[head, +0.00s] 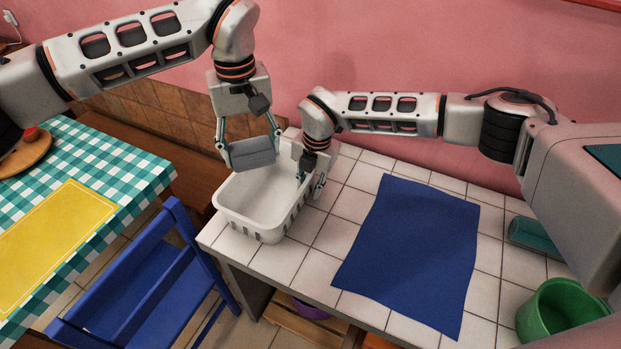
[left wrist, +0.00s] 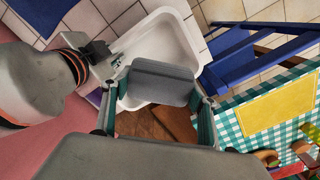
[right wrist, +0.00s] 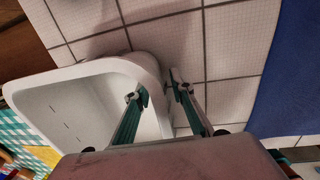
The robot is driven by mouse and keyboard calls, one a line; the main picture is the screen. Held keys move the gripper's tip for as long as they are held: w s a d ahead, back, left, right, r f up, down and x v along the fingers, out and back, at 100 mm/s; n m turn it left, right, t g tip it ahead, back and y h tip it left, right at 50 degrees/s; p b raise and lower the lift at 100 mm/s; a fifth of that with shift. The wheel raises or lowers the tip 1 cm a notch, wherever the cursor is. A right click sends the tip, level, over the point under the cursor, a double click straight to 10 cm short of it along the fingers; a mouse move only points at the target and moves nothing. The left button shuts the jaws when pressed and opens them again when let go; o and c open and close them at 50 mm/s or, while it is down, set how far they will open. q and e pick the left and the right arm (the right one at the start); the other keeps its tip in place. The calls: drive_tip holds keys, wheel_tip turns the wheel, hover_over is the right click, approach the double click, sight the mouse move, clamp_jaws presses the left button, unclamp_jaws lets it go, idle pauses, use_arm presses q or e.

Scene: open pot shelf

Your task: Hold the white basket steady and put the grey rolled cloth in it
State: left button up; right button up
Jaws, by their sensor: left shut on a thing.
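The white basket (head: 243,205) stands upright on the tiled counter near its left end; its inside looks empty. My left gripper (head: 250,153) is shut on the grey rolled cloth (head: 252,154), held crosswise above the basket's back part. The cloth (left wrist: 163,82) also shows between the fingers in the left wrist view, with the basket (left wrist: 187,36) beyond it. My right gripper (head: 309,184) is at the basket's right wall. In the right wrist view, its fingers (right wrist: 158,92) stand on either side of the basket's rim (right wrist: 92,68); whether they press on it is unclear.
A blue cloth (head: 412,255) lies flat on the white tiled counter (head: 325,235). A green pot (head: 556,312) and a teal cylinder (head: 530,235) are at the right. A blue chair (head: 150,285) and a checkered table (head: 110,160) stand to the left.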

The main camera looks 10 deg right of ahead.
sight(247, 170)
drive_tip(key=shift+f, duration=0.2)
clamp_jaws()
use_arm(q)
drive_tip(key=m, duration=0.1)
drive_tip(key=s+a+f+m, duration=0.1)
drive_tip(key=m, duration=0.1)
drive_tip(key=f+m, duration=0.1)
drive_tip(key=shift+s+a, duration=0.15)
drive_tip(key=shift+s, duration=0.2)
drive_tip(key=shift+s+a+f+m, duration=0.1)
drive_tip(key=shift+s+f+m, duration=0.05)
drive_tip(key=shift+f+m, duration=0.3)
drive_tip(key=shift+f, duration=7.85)
